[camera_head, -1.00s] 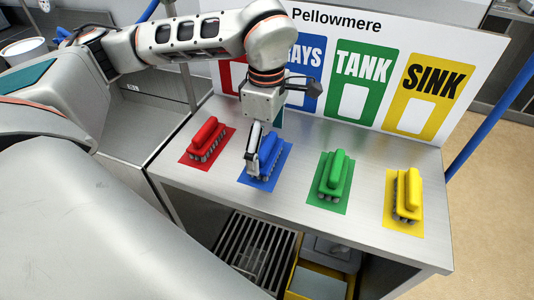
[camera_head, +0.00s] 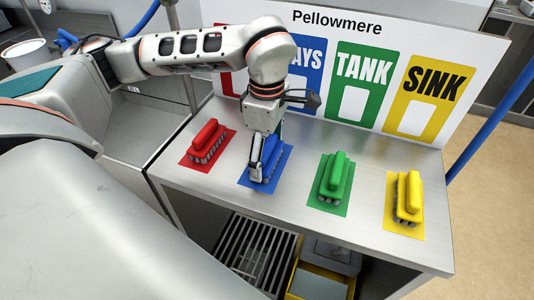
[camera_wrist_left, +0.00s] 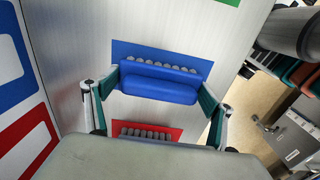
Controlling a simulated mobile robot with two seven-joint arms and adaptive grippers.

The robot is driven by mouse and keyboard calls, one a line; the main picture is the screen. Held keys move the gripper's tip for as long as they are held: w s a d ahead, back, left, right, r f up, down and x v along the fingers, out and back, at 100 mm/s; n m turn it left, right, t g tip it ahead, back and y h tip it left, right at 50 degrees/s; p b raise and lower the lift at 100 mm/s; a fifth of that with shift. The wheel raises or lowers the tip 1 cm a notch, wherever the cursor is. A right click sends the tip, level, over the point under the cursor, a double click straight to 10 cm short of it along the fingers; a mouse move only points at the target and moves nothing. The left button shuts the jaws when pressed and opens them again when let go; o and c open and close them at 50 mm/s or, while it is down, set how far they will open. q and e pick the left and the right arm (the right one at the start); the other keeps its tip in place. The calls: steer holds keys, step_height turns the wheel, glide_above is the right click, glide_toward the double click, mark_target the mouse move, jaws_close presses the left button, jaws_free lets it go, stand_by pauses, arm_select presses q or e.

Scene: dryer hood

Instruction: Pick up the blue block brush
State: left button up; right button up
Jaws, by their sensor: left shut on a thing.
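The blue block brush (camera_head: 270,157) sits over the blue mat (camera_head: 284,157) on the steel table, second from the left. My left gripper (camera_head: 263,160) comes down from above and is shut on the brush, one finger showing along its left side. In the left wrist view the blue brush (camera_wrist_left: 160,82) lies between the two fingers of the left gripper (camera_wrist_left: 162,86), one at each end. Its bristles show along the far edge. Whether the brush touches the mat cannot be told. My right gripper is not in view.
A red brush (camera_head: 207,141) is to the left; a green brush (camera_head: 334,177) and a yellow brush (camera_head: 408,197) are to the right, each on a matching mat. A white labelled board (camera_head: 385,32) stands along the table's back edge.

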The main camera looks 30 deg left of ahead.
mark_target(267, 146)
arm_select(q)
step_height(267, 146, up, 20)
steer(key=p, duration=0.1)
steer(key=shift+p, duration=0.35)
steer(key=shift+o, duration=0.9)
steer(key=shift+s, duration=0.1)
